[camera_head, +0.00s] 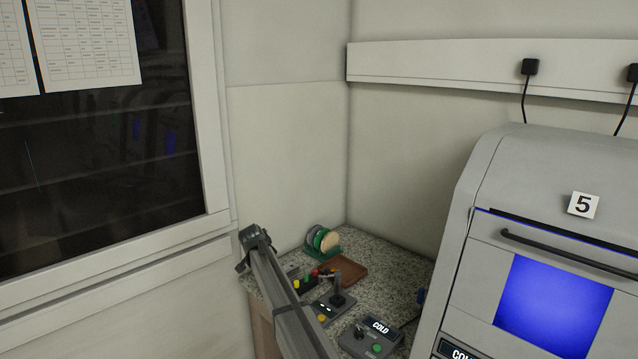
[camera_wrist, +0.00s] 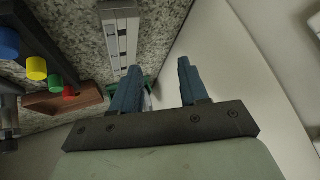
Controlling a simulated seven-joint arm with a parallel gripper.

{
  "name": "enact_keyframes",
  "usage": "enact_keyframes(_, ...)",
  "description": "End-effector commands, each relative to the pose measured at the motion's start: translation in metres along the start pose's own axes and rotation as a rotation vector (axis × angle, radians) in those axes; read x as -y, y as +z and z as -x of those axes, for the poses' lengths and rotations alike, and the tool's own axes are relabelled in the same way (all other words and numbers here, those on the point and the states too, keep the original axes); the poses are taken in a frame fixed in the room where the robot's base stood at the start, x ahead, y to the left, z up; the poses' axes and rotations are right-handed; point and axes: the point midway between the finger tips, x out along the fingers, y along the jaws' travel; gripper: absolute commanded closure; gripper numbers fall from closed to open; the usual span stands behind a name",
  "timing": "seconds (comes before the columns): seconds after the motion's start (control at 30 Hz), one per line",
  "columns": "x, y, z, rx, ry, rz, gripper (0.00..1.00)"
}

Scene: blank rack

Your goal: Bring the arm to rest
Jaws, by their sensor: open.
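My gripper shows in the wrist view (camera_wrist: 158,80), with two blue-grey fingers standing apart and nothing between them. Its fingers are close to a pale wall on the right and a speckled counter on the left. In the head view my arm reaches up from the bottom toward the left edge of the speckled counter (camera_head: 385,268), and its end hides part of that edge. The fingertips cannot be made out in the head view.
The counter holds a green rack with discs (camera_head: 322,240), a brown tray (camera_head: 349,269), a row of coloured knobs (camera_head: 308,280), a joystick box (camera_head: 336,301) and a COLD control box (camera_head: 370,337). A grey machine marked 5 (camera_head: 560,170) stands right. A dark window (camera_head: 100,170) is left.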

Motion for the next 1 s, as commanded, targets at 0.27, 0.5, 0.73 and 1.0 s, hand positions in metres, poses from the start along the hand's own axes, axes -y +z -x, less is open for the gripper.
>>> enact_keyframes(0.27,0.029,0.122,0.018,-0.148,-0.157,0.581,0.56)
enact_keyframes(0.5,-0.039,0.196,-0.015,-0.087,-0.136,0.769,0.56)
enact_keyframes(0.73,-0.156,0.257,-0.057,0.081,-0.047,0.806,0.56)
enact_keyframes(1.0,-0.306,0.322,-0.085,0.311,0.070,0.779,0.56)
